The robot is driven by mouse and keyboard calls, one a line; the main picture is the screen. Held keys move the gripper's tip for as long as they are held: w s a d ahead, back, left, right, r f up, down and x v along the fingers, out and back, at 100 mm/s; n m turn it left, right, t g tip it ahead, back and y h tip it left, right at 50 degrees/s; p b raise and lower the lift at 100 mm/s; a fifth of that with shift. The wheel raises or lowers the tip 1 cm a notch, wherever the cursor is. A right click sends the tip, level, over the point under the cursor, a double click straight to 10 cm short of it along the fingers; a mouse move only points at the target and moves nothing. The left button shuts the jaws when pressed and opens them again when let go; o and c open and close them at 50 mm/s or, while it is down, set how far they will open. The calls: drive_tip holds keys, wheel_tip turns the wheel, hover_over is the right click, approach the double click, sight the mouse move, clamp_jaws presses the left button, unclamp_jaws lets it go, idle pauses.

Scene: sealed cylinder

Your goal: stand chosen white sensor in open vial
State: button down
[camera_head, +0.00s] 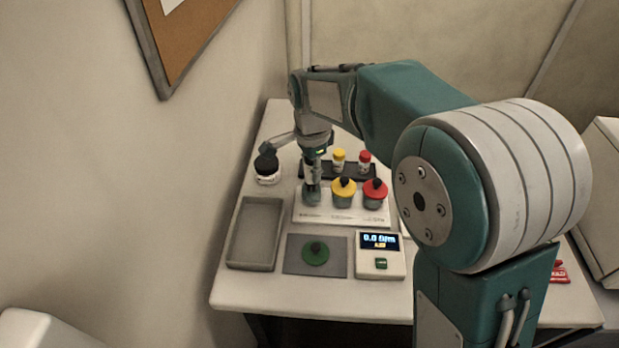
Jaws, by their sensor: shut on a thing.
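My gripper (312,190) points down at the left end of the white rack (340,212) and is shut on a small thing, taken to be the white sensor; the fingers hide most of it. A dark, rounded vial shape (311,198) shows at the fingertips in the left place. I cannot tell how deep the held thing sits in it. A green lid (316,255) with a black knob lies on the grey mat. Two small white pieces with yellow (338,156) and red (364,158) tops stand on the dark holder (350,173) behind.
Closed yellow-lidded (343,188) and red-lidded (375,190) vials stand just right of my gripper. A black-topped jar (267,168) is at the back left. An empty grey tray (255,233) and a meter with a lit display (380,257) are in front.

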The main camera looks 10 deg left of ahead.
sight(311, 179)
drive_tip(key=shift+w+f, duration=0.25)
drive_tip(key=shift+f, duration=0.15)
wheel_tip(311, 179, down, 3)
drive_tip(key=shift+r, duration=0.2)
drive_tip(key=shift+f, duration=0.3)
drive_tip(key=shift+a, duration=0.1)
drive_tip(key=shift+c, duration=1.5)
unclamp_jaws()
